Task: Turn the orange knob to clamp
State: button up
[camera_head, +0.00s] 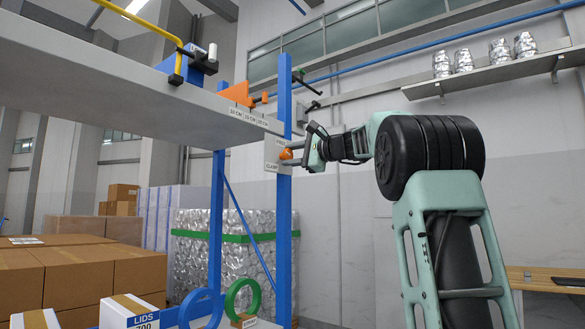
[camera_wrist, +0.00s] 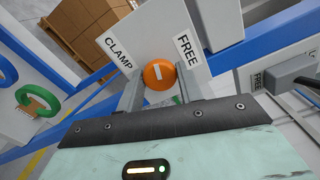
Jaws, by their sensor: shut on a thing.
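The orange knob (camera_wrist: 158,75) is round with a white bar mark, and sits on a white plate (camera_wrist: 130,42) labelled CLAMP and FREE. In the wrist view CLAMP is at the left and FREE at the right; the white bar points between the two labels. My gripper (camera_wrist: 160,88) has one finger on each side of the knob and is shut on it. In the head view the knob (camera_head: 286,154) shows at the blue post, with my gripper (camera_head: 292,153) reaching it from the right. The fingertips partly hide it there.
A blue upright post (camera_head: 284,220) carries the plate. A grey shelf (camera_head: 110,85) with an orange clamp part (camera_head: 238,94) is at upper left. Green (camera_head: 242,298) and blue (camera_head: 200,308) rings stand low. Brown boxes (camera_head: 70,275) are at left.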

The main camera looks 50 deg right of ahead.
jog(key=shift+f+n+b, duration=0.1)
jog(key=shift+n+b, duration=1.05)
jog(key=shift+n, duration=0.45)
jog(key=o, duration=1)
jog(key=shift+s, duration=0.1)
jog(key=s, duration=0.5)
jog(key=s+d+b, duration=0.1)
jog(key=s, duration=1.1)
jog(key=shift+s+d+b, duration=0.1)
jog(key=shift+d+b, duration=0.1)
jog(key=shift+b, duration=0.2)
